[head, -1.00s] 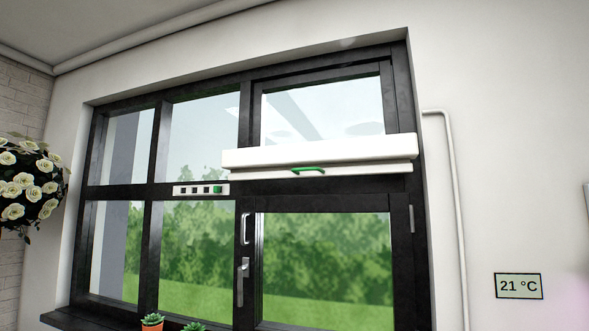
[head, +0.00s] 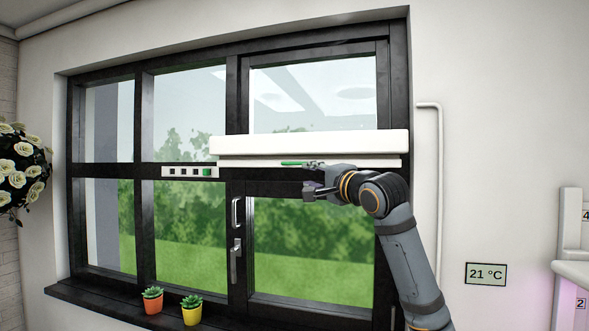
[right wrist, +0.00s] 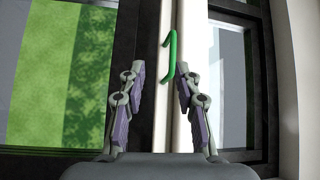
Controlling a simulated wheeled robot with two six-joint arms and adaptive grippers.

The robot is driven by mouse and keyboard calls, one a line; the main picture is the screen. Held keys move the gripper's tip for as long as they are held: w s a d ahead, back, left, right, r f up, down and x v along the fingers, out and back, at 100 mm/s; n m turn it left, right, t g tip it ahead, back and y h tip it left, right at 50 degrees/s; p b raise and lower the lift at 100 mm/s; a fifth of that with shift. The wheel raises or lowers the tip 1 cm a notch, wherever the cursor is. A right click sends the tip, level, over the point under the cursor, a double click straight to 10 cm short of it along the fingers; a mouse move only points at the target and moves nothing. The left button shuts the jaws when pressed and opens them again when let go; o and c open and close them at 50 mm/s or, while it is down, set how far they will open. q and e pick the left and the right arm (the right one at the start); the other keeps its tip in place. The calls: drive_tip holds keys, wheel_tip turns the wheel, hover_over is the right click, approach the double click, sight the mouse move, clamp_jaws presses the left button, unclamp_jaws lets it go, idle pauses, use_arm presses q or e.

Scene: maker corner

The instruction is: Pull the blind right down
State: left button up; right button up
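The blind (head: 310,144) is a white box across the middle of the right window, rolled up with only its white bottom bar (head: 380,163) showing under it. A green handle (head: 291,163) sits on that bar. My right gripper (head: 308,178) is just below and right of the handle in the head view, its fingers partly overlapping the bar. My left gripper is not in view.
The window has a black frame with a lever handle (head: 235,262) below the blind. A panel of small squares (head: 190,171) is left of the blind. Potted plants (head: 192,309) stand on the sill. A 21 °C display (head: 486,274) hangs on the right wall.

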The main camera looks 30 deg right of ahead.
sight(295, 164)
drive_tip(key=w+r+p, duration=0.1)
drive_tip(key=w+p, duration=0.1)
drive_tip(key=w, duration=0.1)
drive_tip(key=w+r+p, duration=0.1)
drive_tip(key=w+p, duration=0.2)
drive_tip(key=w+r+p, duration=0.1)
drive_tip(key=w+p, duration=0.2)
drive_tip(key=shift+w+d, duration=0.35)
drive_tip(key=shift+d, duration=0.05)
drive_tip(key=shift+s, duration=0.1)
drive_tip(key=shift+c, duration=0.2)
clamp_jaws()
